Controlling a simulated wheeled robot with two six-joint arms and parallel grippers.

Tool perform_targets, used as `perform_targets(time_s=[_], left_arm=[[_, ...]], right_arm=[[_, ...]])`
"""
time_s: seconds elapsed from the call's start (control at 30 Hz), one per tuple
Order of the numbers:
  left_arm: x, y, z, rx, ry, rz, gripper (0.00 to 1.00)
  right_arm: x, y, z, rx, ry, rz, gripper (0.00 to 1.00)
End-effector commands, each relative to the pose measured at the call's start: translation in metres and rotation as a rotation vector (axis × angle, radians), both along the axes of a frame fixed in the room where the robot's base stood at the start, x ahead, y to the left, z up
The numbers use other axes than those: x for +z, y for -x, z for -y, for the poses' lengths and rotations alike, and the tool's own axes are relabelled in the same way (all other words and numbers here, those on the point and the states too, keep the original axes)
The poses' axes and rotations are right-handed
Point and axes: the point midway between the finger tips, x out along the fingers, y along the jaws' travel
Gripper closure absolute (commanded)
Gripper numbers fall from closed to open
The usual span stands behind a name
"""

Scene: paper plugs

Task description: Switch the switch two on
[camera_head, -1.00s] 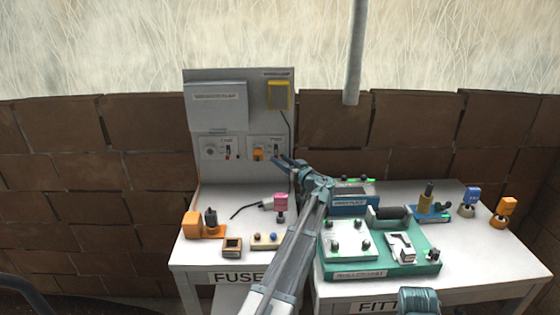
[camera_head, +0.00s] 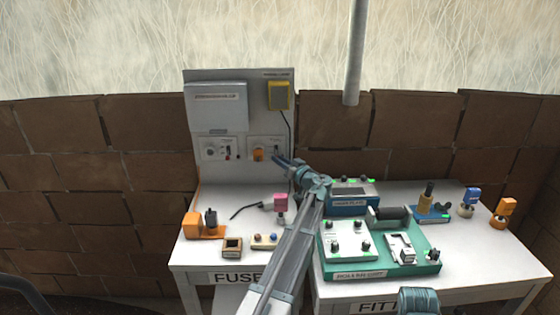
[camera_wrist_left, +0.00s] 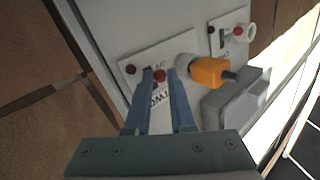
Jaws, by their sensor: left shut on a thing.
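The switch two panel (camera_head: 262,147) is on the grey upright board, with an orange plug (camera_head: 258,155) in its socket. In the left wrist view, its label reads TWO upside down (camera_wrist_left: 160,97), and the orange plug (camera_wrist_left: 207,71) is right of my fingers. My left gripper (camera_head: 277,158) reaches the panel's right side. In the left wrist view its blue fingers (camera_wrist_left: 160,78) are shut on the small switch, with a red part (camera_wrist_left: 160,75) showing between the tips. The fingers hide most of the switch, so its position cannot be told. My right gripper is out of view.
A neighbouring switch panel (camera_head: 218,148) is to the left, below a grey box (camera_head: 216,108). A yellow box (camera_head: 278,95) with a cable is above.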

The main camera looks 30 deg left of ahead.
Motion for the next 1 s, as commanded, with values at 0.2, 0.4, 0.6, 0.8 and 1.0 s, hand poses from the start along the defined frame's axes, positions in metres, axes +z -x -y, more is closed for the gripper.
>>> perform_targets(time_s=[0.2,0.4,0.6,0.8,1.0], left_arm=[[0.012,0.001,0.001,0.000,0.045,-0.066,1.00],[0.024,0.001,0.001,-0.001,0.125,-0.197,1.00],[0.033,-0.001,0.001,0.000,0.220,-0.355,1.00],[0.039,-0.003,0.000,0.000,0.308,-0.499,1.00],[0.043,-0.005,-0.002,0.000,0.379,-0.615,1.00]], right_arm=[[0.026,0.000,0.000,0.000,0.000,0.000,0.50],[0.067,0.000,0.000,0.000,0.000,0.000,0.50],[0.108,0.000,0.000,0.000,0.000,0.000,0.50],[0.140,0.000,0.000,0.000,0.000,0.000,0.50],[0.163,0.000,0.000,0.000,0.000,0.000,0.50]])
